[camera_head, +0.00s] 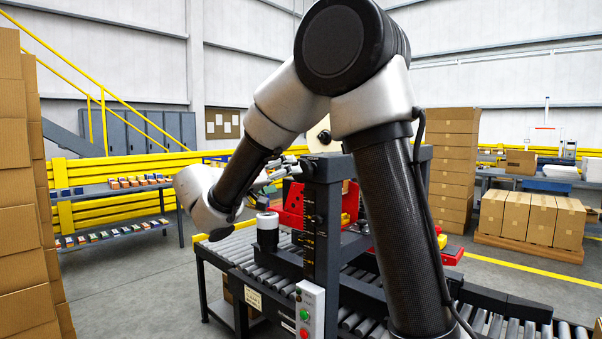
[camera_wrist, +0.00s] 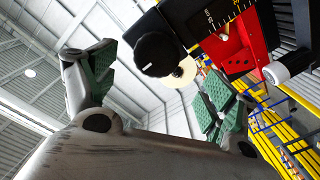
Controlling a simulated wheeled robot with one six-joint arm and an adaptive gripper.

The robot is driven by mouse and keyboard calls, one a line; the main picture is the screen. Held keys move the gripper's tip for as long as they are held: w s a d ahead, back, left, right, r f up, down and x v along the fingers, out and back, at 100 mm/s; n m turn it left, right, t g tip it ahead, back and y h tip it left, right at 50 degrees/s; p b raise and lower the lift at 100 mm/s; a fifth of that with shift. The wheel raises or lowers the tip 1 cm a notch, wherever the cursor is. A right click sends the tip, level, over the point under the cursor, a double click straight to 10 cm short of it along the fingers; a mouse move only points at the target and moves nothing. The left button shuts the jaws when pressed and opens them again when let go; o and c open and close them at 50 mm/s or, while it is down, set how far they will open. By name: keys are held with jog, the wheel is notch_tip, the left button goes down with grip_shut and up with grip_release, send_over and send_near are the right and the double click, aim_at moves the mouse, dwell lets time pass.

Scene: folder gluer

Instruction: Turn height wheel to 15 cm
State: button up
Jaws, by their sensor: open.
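The height wheel appears as a round black knob (camera_wrist: 157,53) on a dark shaft in the wrist view. My gripper (camera_wrist: 160,78) is open, with green-padded fingers to the left and right of the knob in the picture. Nothing is between the pads that I can see as gripped, and the depth to the knob is unclear. In the head view my gripper (camera_head: 282,172) is beside the machine's upright, left of its vertical scale (camera_head: 308,225).
A red machine part (camera_head: 292,205) and a cream disc (camera_head: 320,134) are close by. A roller conveyor (camera_head: 232,250) runs below. A control box (camera_head: 309,312) with green and red buttons is at the front. Stacked cartons (camera_head: 20,190) stand at left.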

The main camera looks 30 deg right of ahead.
aim_at(305, 170)
jog(key=shift+m, duration=0.8)
jog(key=x, duration=0.8)
jog(key=shift+s+r, duration=0.15)
jog(key=c, duration=1)
